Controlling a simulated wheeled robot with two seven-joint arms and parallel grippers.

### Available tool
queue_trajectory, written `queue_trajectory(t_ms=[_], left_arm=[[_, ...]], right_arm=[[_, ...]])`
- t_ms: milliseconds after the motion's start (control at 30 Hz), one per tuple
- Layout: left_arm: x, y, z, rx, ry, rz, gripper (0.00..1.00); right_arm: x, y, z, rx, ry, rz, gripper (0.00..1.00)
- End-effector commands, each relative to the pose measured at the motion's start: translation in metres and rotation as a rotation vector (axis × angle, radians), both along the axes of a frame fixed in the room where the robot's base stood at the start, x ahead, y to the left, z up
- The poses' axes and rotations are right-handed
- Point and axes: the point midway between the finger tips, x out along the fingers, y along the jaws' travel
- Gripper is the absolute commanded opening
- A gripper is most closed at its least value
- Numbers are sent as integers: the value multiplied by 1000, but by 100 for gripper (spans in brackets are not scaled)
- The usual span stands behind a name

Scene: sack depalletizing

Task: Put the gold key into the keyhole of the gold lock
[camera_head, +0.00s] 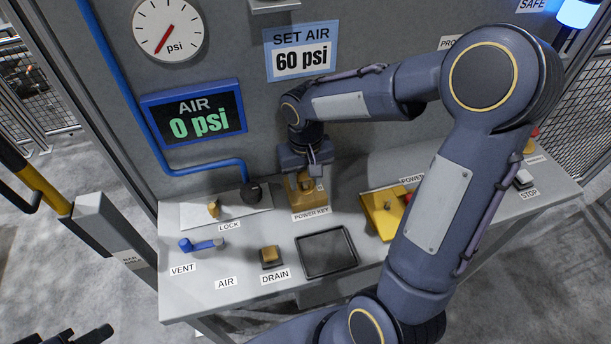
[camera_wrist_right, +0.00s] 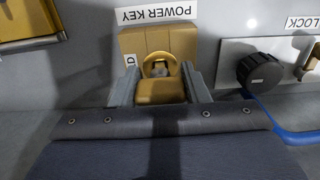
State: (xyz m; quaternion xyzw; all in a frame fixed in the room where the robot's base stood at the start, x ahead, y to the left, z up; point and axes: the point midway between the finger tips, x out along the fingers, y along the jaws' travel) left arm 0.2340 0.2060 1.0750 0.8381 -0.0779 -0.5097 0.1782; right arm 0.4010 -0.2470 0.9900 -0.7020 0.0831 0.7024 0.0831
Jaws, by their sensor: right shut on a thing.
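The gold lock (camera_head: 308,200) is a block behind the POWER KEY label on the grey bench; it also shows in the right wrist view (camera_wrist_right: 185,40). My right gripper (camera_head: 308,168) is over the lock, fingers pointing down at it. In the right wrist view my right gripper (camera_wrist_right: 158,88) is shut on the gold key (camera_wrist_right: 160,92), whose gold head shows between the fingers. The key is right at the lock's round keyhole area (camera_wrist_right: 160,65). I cannot tell how far its tip is in. A dark part at the bottom left appears to be my left gripper (camera_head: 95,335); its jaws are unclear.
A black knob (camera_head: 252,192) and a brass latch (camera_head: 213,209) sit left of the lock. A blue vent lever (camera_head: 200,245), a drain button (camera_head: 270,256) and an empty black tray (camera_head: 327,252) are in front. A yellow power box (camera_head: 380,215) stands right. The panel wall rises behind.

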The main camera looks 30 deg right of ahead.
Motion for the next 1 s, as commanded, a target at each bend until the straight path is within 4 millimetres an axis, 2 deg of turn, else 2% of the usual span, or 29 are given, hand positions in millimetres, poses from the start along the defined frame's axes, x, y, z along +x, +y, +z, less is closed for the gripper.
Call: queue_trajectory(t_ms=[367,1000], left_arm=[[0,0,-9,0,0,0,36],[0,0,8,0,0,0,36]], right_arm=[[0,0,-11,0,0,0,18],[0,0,10,0,-1,0,18]])
